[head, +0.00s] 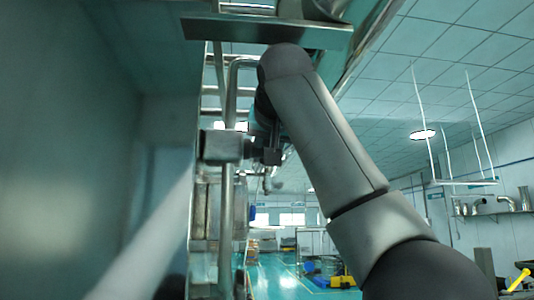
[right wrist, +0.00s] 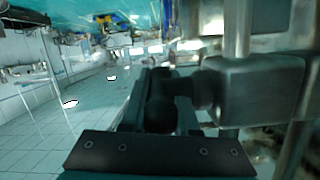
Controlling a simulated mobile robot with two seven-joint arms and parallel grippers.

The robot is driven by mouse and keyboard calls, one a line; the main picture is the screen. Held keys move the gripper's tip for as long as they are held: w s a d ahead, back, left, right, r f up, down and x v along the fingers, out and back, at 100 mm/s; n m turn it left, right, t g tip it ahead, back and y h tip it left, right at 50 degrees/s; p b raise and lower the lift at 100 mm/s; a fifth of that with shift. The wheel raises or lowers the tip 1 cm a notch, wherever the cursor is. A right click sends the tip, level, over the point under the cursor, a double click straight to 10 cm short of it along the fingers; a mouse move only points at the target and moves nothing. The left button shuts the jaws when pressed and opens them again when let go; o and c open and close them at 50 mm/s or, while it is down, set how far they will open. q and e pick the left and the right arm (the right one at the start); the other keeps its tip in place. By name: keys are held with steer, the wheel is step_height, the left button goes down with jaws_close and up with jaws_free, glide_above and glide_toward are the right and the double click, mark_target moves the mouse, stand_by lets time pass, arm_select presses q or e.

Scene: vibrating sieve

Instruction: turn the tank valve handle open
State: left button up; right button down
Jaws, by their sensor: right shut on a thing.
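The tank valve shows as a grey metal block (head: 220,146) on a vertical pipe, left of centre in the head view. A dark stem and handle (head: 264,156) stick out from its right side. My right gripper (head: 274,140) is at this handle, partly hidden behind my own forearm. In the right wrist view the valve block (right wrist: 262,90) is at the right, and a dark stem (right wrist: 188,88) runs from it to between the fingers of my right gripper (right wrist: 160,105). The gripper is shut on the handle. The handle's exact angle is hard to tell. My left gripper is not in view.
Vertical pipes (head: 226,200) and a metal frame stand below and behind the valve. A flat metal plate (head: 270,32) hangs above it. A large smooth surface fills the left. The green floor (head: 285,280) beyond is open, with yellow equipment (head: 342,281) farther off.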

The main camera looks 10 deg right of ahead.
steer(key=shift+s+g, duration=0.1)
steer(key=shift+g, duration=0.6)
steer(key=c, duration=0.7)
jaws_free()
steer(key=shift+f, duration=0.1)
steer(key=shift+s+r, duration=0.2)
steer(key=shift+s, duration=0.2)
steer(key=shift+s+r+b, duration=0.25)
steer(key=shift+s+b, duration=0.9)
steer(key=shift+s, duration=1.5)
steer(key=shift+s+r+b, duration=0.25)
steer(key=shift+s+b, duration=0.9)
steer(key=shift+s, duration=1.45)
steer(key=shift+s+r+b, duration=0.25)
steer(key=shift+s+b, duration=0.9)
steer(key=shift+s, duration=1.5)
